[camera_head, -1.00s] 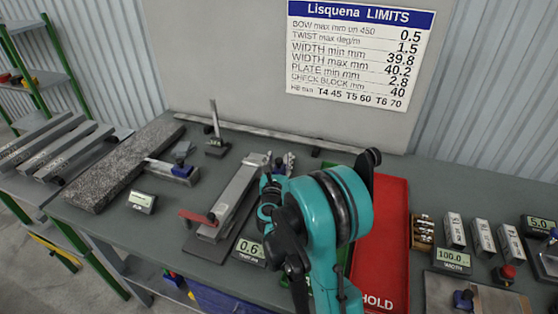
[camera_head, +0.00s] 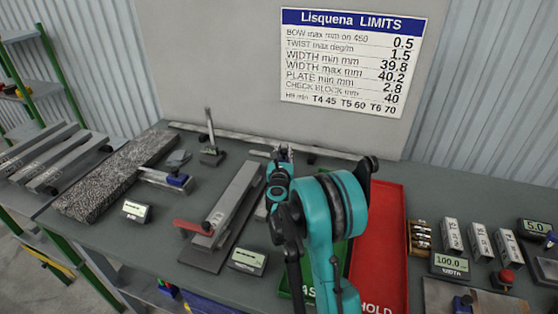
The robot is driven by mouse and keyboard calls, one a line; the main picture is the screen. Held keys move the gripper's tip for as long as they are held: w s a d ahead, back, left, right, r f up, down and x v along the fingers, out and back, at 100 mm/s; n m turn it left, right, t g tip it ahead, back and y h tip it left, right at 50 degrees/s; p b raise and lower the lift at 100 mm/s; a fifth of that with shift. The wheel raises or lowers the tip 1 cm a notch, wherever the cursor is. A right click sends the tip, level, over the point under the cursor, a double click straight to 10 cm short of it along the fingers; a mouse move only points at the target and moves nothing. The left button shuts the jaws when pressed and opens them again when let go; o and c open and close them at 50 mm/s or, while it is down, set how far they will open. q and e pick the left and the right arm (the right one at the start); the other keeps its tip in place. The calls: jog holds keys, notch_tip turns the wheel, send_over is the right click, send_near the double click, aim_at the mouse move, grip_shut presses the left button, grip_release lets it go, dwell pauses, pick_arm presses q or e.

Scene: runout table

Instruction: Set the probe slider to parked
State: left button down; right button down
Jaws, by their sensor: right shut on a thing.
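The twist fixture (camera_head: 203,260) has a grey bar (camera_head: 236,196) lying along it and a red lever (camera_head: 192,226) at its near end. My right gripper (camera_head: 283,156) is at the fixture's far right end, beside the bar. It is shut on a small part there that I take to be the probe slider; the gripper and my teal arm hide most of it. Its exact position on its track cannot be read. The fixture's display (camera_head: 247,258) stands at the near right and shows no clear number. My left gripper is not in view.
A granite block (camera_head: 117,172) and a small gauge with a blue knob (camera_head: 177,180) lie left. A stand (camera_head: 211,150) is behind. A red HOLD tray (camera_head: 388,225) and a green tray (camera_head: 341,272) are right, partly behind my arm.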

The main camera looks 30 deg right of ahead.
jog(key=shift+w+d+r, duration=0.1)
jog(key=shift+w+d, duration=0.05)
jog(key=c, duration=1.3)
grip_release()
jog(key=shift+o, duration=0.2)
jog(key=v, duration=1.2)
